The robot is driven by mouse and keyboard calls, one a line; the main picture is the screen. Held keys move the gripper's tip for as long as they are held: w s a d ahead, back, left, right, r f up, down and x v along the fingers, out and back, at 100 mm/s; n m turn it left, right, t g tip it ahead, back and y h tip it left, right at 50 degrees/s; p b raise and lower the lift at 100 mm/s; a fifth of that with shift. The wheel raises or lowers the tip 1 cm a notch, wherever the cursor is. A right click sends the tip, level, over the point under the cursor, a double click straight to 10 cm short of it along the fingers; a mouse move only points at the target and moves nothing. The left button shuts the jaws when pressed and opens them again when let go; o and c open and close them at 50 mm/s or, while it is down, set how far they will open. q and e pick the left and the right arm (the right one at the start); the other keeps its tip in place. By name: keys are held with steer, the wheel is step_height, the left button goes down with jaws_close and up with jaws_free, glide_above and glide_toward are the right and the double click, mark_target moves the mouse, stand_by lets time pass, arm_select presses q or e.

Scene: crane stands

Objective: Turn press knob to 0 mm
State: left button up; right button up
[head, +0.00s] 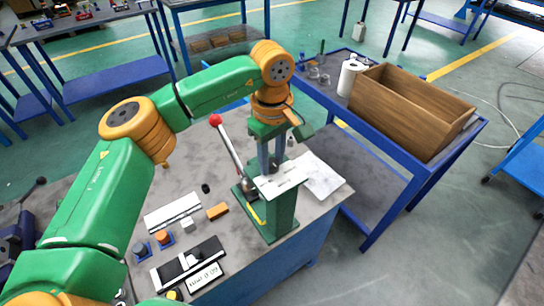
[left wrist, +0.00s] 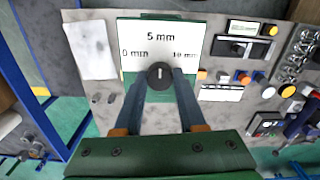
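The press knob (left wrist: 159,75) is round and black with a pale mark that points up toward "5 mm" in the left wrist view. It sits at the lower edge of a white scale plate (left wrist: 162,48), with "0 mm" at left and "10 mm" at right. The plate is on the green press (head: 282,212), which has a red-tipped lever (head: 229,145). My left gripper (left wrist: 160,78) has one finger on each side of the knob, and both seem to touch it. My right gripper is not in view.
The grey table (head: 222,238) holds a white sheet (head: 318,176), an orange block (head: 218,211) and several small parts left of the press. A wooden box (head: 408,112) stands on the blue-framed table at right. The lever stands close beside my left forearm.

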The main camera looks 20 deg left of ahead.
arm_select(q)
jaws_close()
steer(key=shift+n, duration=0.5)
steer(key=n, duration=0.5)
steer(key=n+b, duration=0.1)
steer(key=n, duration=0.4)
steer(key=shift+n, duration=0.6)
stand_by(0.4)
steer(key=o, duration=0.6)
jaws_free()
